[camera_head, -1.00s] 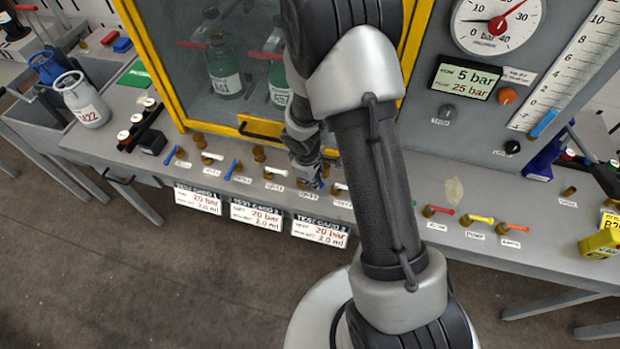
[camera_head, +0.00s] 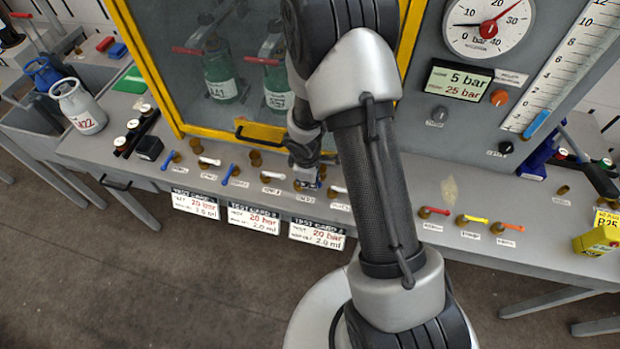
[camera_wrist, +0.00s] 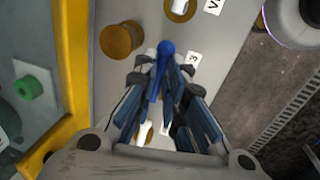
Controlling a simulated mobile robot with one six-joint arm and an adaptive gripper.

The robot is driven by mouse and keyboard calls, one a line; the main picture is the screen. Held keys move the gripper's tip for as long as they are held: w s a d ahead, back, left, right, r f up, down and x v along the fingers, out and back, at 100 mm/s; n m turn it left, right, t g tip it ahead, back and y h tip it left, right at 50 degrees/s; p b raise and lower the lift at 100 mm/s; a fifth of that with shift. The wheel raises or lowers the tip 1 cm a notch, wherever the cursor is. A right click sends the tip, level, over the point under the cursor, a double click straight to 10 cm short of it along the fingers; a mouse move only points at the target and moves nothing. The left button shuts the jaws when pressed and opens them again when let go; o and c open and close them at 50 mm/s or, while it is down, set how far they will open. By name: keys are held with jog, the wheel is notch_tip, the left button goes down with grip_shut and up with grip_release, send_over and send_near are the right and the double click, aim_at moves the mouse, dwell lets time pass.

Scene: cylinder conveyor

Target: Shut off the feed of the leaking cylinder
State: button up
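A row of small brass valves runs along the bench front, with blue levers (camera_head: 230,173) and white levers (camera_head: 270,177). My gripper (camera_head: 308,177) is low over the third blue-lever valve, partly hidden by my arm. In the wrist view my gripper (camera_wrist: 165,82) has its fingers on either side of the blue lever (camera_wrist: 164,62), near a label (camera_wrist: 193,60) reading 3. Whether the pads touch the lever is unclear. Green cylinders (camera_head: 221,77) stand behind the cabinet window; my arm hides part of it. No leak is discernible.
The yellow-framed cabinet (camera_head: 262,132) rises just behind the valves. A brass knob (camera_wrist: 121,40) is close to my fingers. Test cards (camera_head: 317,235) hang on the bench front. Red, yellow and orange levers (camera_head: 472,219) are to the right, below the gauge (camera_head: 488,25).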

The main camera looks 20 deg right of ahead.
jog(key=o, duration=0.4)
jog(key=r, duration=0.4)
jog(key=s+a+r, duration=0.1)
jog(key=r, duration=0.3)
jog(key=s+r, duration=0.1)
jog(key=r, duration=0.2)
jog(key=shift+a+r, duration=0.2)
jog(key=shift+r, duration=0.2)
jog(key=s+r+m, duration=0.3)
jog(key=r, duration=0.7)
jog(key=s+a+r+m+t, duration=0.1)
jog(key=s+r+m, duration=0.1)
jog(key=s+r, duration=0.2)
jog(key=s+a+r+m+t, duration=0.1)
jog(key=s+r+m, duration=0.2)
jog(key=s, duration=0.4)
jog(key=s+a+r+m+y, duration=0.1)
jog(key=s+r+m, duration=0.2)
jog(key=s, duration=0.3)
jog(key=shift+s+a+r+t, duration=0.1)
jog(key=shift+a+r+t, duration=0.1)
jog(key=shift+r, duration=0.25)
jog(key=shift+s+a+r+t, duration=0.1)
jog(key=shift+r+t, duration=0.1)
jog(key=shift+r, duration=0.25)
jog(key=shift+w, duration=0.1)
